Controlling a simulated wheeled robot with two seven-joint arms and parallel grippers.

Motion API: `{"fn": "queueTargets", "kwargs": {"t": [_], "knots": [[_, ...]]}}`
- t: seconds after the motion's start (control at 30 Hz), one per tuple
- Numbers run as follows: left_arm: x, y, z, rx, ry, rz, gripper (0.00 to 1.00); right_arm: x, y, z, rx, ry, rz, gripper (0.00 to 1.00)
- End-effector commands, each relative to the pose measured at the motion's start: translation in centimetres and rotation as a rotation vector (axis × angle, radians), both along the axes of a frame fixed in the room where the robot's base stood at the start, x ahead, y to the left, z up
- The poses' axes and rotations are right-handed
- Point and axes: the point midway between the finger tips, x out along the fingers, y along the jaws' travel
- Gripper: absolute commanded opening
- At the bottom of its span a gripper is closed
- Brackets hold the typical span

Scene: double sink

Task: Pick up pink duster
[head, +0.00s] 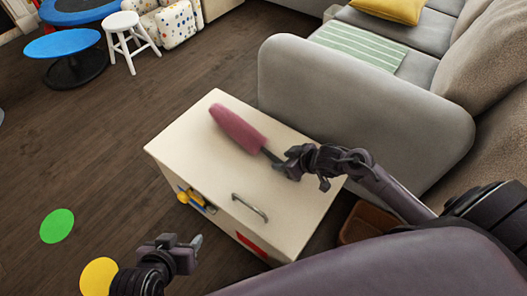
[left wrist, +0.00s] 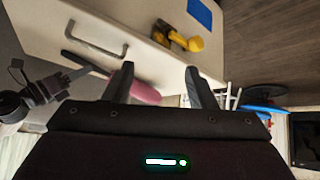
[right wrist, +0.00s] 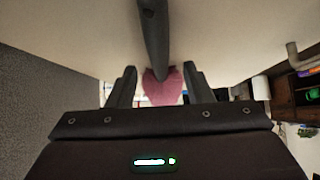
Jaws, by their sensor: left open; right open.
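The pink duster (head: 237,128) lies on top of the cream cabinet (head: 180,143), its dark handle pointing toward my right gripper (head: 288,165). That gripper is open at the handle's end. In the right wrist view, the dark handle (right wrist: 153,40) runs down between the open fingers (right wrist: 161,75), with the pink head (right wrist: 163,90) beyond; I cannot tell if they touch it. My left gripper (head: 192,243) is open and empty, in front of the cabinet and away from the duster. The left wrist view shows its spread fingers (left wrist: 159,70) and part of the pink duster (left wrist: 146,93).
A grey sofa (head: 350,105) stands close behind the cabinet. A brown box (head: 367,222) is on its right. Wooden floor with green (head: 57,226) and yellow (head: 98,277) discs lies to the left.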

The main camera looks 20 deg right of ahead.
Motion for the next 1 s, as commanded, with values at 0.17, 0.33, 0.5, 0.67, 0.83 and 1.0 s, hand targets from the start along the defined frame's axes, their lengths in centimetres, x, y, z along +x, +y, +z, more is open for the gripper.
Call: {"fn": "queueTargets", "kwargs": {"t": [0.17,0.33,0.5,0.67,0.83,1.0], "knots": [[2.9,-0.8,2.5,-0.066,-0.161,0.012,0.51,0.9,0.3,-0.9,0.000,-0.002,-0.001,0.46],[5.0,-1.3,5.1,-0.120,-0.294,0.024,0.51,1.4,0.6,-1.5,0.000,-0.001,-0.001,0.46],[5.9,-1.5,6.6,-0.149,-0.364,0.030,0.51,1.7,0.7,-1.7,0.000,-0.001,-0.001,0.46],[6.0,-1.6,6.9,-0.153,-0.375,0.030,0.51,1.7,0.8,-1.7,-0.001,-0.002,0.000,0.46],[6.0,-1.5,6.9,-0.152,-0.374,0.030,0.51,1.7,0.8,-1.7,-0.001,-0.002,0.000,0.40],[6.0,-1.5,6.9,-0.152,-0.374,0.030,0.51,1.7,0.7,-1.7,-0.001,-0.002,0.000,0.17]]}}
